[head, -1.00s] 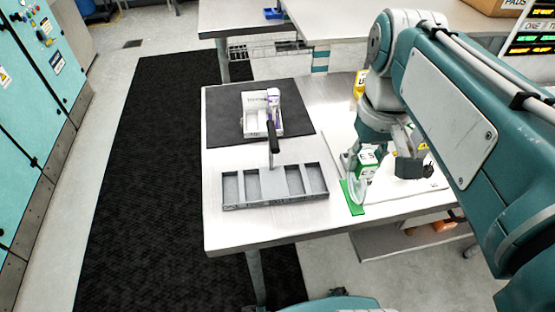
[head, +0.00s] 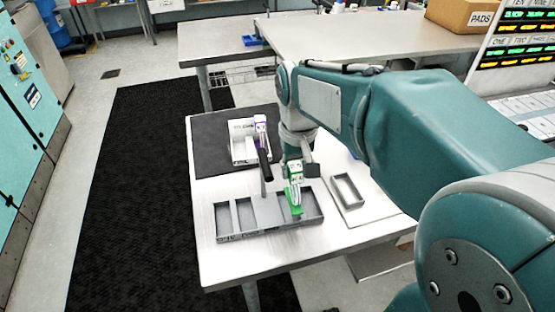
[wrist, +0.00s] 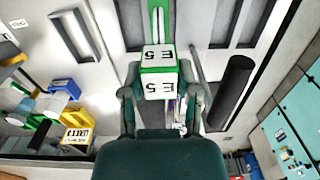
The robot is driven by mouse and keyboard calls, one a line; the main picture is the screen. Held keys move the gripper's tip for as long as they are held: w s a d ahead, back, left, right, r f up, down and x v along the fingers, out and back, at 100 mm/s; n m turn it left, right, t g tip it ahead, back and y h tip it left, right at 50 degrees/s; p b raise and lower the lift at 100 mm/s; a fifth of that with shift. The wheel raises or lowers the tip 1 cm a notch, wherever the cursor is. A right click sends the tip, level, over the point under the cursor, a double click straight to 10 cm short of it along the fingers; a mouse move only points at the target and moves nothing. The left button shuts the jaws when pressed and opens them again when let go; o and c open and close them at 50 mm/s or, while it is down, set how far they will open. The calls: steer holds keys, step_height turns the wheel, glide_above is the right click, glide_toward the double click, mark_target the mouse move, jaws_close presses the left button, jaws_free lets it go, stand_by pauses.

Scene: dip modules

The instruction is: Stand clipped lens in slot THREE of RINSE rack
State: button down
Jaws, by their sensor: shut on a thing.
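My gripper (head: 293,173) is shut on the green clip (head: 295,196), whose block is marked E5 in the wrist view (wrist: 159,85). The clip hangs below the fingers, and the clear lens in it is hard to make out. The grey rack (head: 268,238) lies near the table's front, with two openings left of a plain middle panel and two right of it. The clip's lower end appears over or in the opening just right of the panel, third from the left. I cannot tell how deep it reaches. The rack's lettering is too small to read.
A black-handled tool (head: 264,164) stands upright beside the gripper's left, behind the rack; its handle shows in the wrist view (wrist: 232,90). A small grey tray (head: 347,191) lies to the right. A white holder (head: 241,143) stands on the dark mat at the back.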

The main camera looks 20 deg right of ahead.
mark_target(288, 193)
steer(key=shift+w+a+f, duration=0.25)
steer(key=shift+w+f, duration=0.4)
steer(key=shift+f, duration=0.2)
steer(key=f, duration=0.3)
steer(key=shift+w+d+f, duration=0.1)
steer(key=shift+w, duration=0.3)
steer(key=shift+f, duration=0.45)
steer(key=shift+a, duration=0.2)
steer(key=shift+c, duration=1.7)
jaws_free()
steer(key=shift+d, duration=0.1)
